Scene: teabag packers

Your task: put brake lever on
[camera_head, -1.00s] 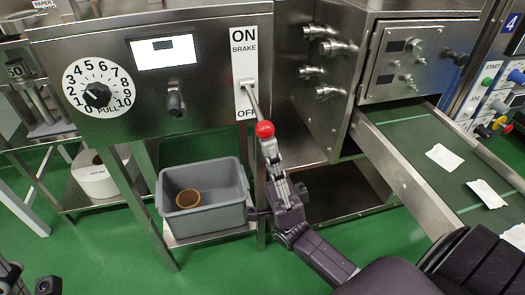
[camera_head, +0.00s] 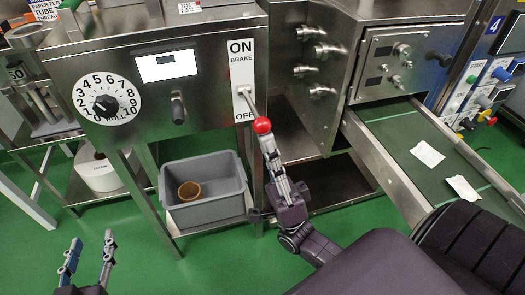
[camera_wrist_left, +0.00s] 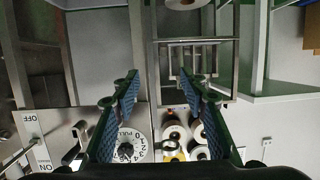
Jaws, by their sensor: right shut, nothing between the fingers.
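The brake lever (camera_head: 250,103) is a metal rod with a red ball knob (camera_head: 262,125). It comes out of the white ON/BRAKE/OFF plate (camera_head: 241,70) on the machine front and slants down and right, so the knob shows beside the OFF mark. My right gripper (camera_head: 266,139) is shut and empty, its tips right below the knob; I cannot tell whether they touch it. My left gripper (camera_head: 92,237) is open and empty at the lower left, far from the lever. In the left wrist view its open fingers (camera_wrist_left: 160,88) have nothing between them; the plate (camera_wrist_left: 39,145) shows at lower left.
A numbered dial (camera_head: 107,98) and a small screen (camera_head: 166,66) are left of the plate. A grey bin (camera_head: 205,212) holding a brown ring (camera_head: 189,190) stands on a low shelf. A green conveyor (camera_head: 395,125) with white packets is at right. Green floor is clear at lower left.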

